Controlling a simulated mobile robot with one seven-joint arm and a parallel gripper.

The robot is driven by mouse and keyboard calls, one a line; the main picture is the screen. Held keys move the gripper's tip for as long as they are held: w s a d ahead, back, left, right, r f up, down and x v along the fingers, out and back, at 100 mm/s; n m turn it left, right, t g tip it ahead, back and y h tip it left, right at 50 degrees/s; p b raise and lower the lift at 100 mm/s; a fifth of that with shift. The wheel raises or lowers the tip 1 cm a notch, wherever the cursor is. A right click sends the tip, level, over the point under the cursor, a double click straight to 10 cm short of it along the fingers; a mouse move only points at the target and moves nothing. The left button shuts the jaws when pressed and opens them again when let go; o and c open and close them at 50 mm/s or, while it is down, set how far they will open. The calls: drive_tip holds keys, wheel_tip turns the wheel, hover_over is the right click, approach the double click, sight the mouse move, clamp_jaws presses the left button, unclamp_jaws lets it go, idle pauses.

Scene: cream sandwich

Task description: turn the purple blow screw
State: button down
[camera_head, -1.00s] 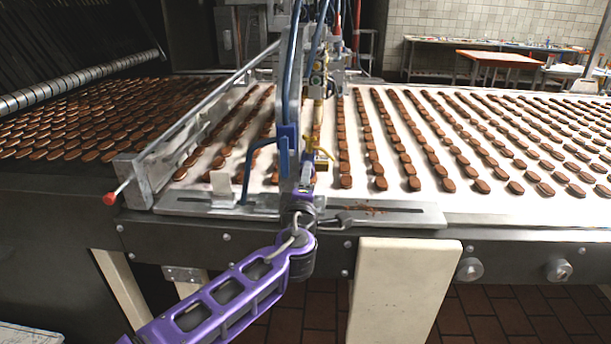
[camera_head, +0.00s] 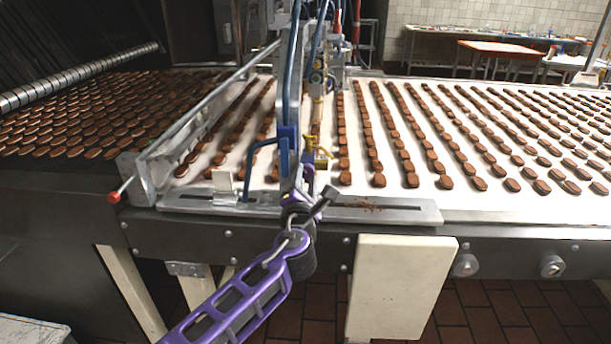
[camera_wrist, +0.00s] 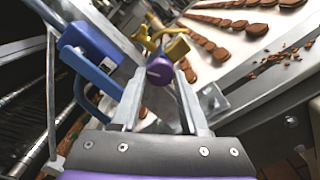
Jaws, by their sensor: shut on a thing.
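The purple blow screw (camera_wrist: 160,71) is a small round purple knob, seen in the wrist view between the tips of my two fingers. My gripper (camera_wrist: 160,84) is shut on it. In the head view my gripper (camera_head: 303,189) is at the foot of the depositor machine, above the conveyor's front edge, and mostly hides the screw. A yellow fitting (camera_wrist: 166,42) sits just behind the screw in the wrist view. A blue clamp (camera_wrist: 93,48) is close to the left of my fingers.
Rows of brown biscuits (camera_head: 345,178) lie on the white conveyor (camera_head: 420,198). A metal rail with a red knob (camera_head: 114,197) stands to the left. A cream panel (camera_head: 400,290) hangs below the front edge. The floor in front is clear.

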drive_tip(key=shift+r+n, duration=0.1)
drive_tip(key=shift+n, duration=0.6)
drive_tip(key=c, duration=0.7)
unclamp_jaws()
